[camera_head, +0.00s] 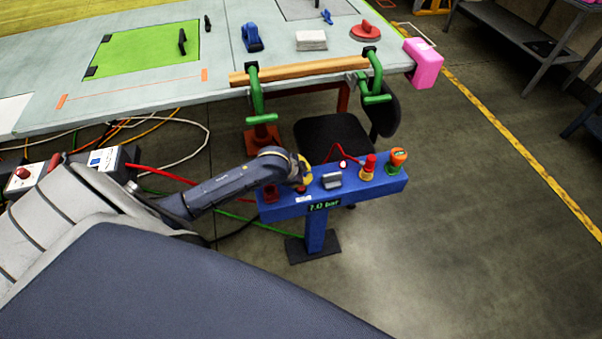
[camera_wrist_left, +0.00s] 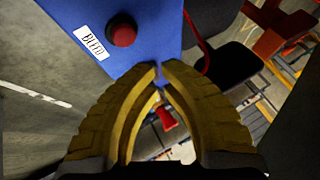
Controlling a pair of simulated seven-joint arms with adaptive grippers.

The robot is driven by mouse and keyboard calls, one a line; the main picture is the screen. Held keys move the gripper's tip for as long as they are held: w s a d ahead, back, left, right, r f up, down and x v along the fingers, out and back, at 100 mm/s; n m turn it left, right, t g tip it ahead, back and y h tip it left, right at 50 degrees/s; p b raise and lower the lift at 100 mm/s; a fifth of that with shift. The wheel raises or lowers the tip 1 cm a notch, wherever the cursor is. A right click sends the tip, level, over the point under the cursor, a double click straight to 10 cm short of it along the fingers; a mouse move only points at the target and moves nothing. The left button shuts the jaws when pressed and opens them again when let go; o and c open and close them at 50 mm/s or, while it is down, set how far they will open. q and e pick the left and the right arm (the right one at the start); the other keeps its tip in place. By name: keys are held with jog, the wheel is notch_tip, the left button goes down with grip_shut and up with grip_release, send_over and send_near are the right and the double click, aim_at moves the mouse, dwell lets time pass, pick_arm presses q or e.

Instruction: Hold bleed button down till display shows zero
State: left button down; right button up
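A blue pedestal panel (camera_head: 385,186) stands on the floor in front of the bench. Its green-lit display (camera_head: 324,205) on the front face seems to read about 2.62, with small, blurred units. A red round bleed button (camera_wrist_left: 122,33) sits on the panel beside a white BLEED label (camera_wrist_left: 92,42); the label also shows in the head view (camera_head: 304,199). My left gripper (camera_wrist_left: 160,68) has yellow fingers with the tips brought together, holding nothing. In the wrist view the tips are beside the panel's edge, apart from the button. My right gripper is not in view.
The panel also carries a grey block (camera_head: 331,181), a red-and-yellow knob (camera_head: 368,167) and an orange-and-green knob (camera_head: 398,158). A black chair (camera_head: 330,135) stands behind it. Green clamps (camera_head: 258,95) hold a wooden bar on the bench. Cables lie on the floor at left.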

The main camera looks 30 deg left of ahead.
aim_at(301, 188)
pick_arm(q)
jog(key=shift+f, duration=1.35)
jog(key=c, duration=2.1)
grip_release()
jog(key=shift+f, duration=0.25)
grip_shut()
jog(key=shift+f, duration=0.2)
jog(key=shift+f, duration=0.5)
dwell(2.8)
